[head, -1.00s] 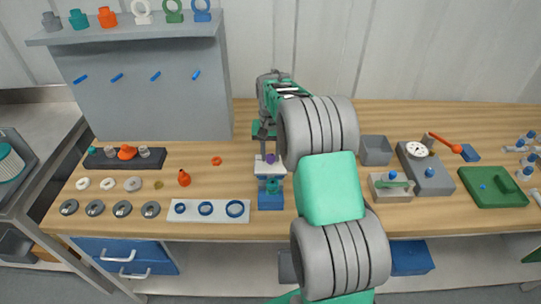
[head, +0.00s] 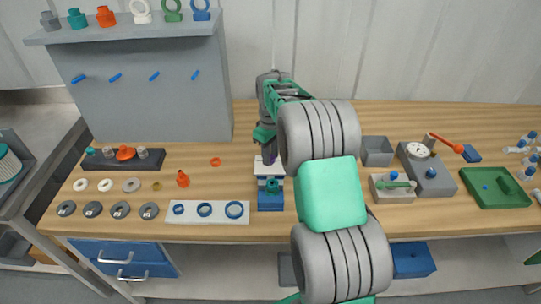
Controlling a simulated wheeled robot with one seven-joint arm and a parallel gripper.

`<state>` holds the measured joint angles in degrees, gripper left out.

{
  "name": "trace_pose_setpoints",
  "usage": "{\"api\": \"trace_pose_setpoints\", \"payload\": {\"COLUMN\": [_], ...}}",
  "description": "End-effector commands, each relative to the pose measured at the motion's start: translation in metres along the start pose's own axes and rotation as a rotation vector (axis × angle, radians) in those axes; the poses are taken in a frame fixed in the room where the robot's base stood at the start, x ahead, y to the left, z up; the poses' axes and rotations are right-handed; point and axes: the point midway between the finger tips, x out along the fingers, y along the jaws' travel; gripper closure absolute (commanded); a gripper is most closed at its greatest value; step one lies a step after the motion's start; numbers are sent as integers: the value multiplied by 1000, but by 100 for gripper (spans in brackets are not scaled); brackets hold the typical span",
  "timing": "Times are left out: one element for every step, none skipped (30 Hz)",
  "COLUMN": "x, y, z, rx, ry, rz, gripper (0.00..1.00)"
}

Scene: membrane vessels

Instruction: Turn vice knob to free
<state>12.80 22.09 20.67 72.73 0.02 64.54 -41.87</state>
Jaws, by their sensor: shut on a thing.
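The vice (head: 270,201) stands at the middle of the bench's front, with a blue base and a pale upper block (head: 262,170). A teal round part (head: 273,186) shows on its front. A small purple knob (head: 271,159) sits at the top of the pale block, partly hidden by my gripper. My gripper (head: 269,154) points down over the vice from behind and is shut on the purple knob. The fingertips are small and partly covered, so the exact grip and the knob's turn angle cannot be made out.
A white strip with blue rings (head: 222,220) lies left of the vice. My arm hides the bench right beside the vice.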

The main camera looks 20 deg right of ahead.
Motion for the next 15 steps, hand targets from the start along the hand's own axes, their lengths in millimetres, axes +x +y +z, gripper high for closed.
{"api": "trace_pose_setpoints", "payload": {"x": [-1, -1, -1, -1, -1, -1, -1, -1, -1, -1, -1, -1, -2, -2, -2], "y": [0, 0, 0, 0, 0, 0, 0, 0, 0, 0, 0, 0, 0, 0, 0], "z": [-2, -2, -2, -2, -2, -2, -2, -2, -2, -2, -2, -2, -2, -2, -2], "rx": [-45, -73, -112, -140, -169, -207, -235, -264, -301, -329, -356, -393, -419, -444, -477], "ry": [4, 4, 4, 4, 4, 4, 4, 4, 4, 4, 4, 4, 4, 3, 3], "rz": [3, 3, 3, 3, 3, 3, 4, 4, 4, 4, 4, 4, 4, 4, 4], "gripper": [100, 100, 100, 100, 100, 100, 100, 100, 100, 100, 100, 100, 100, 100, 100]}}
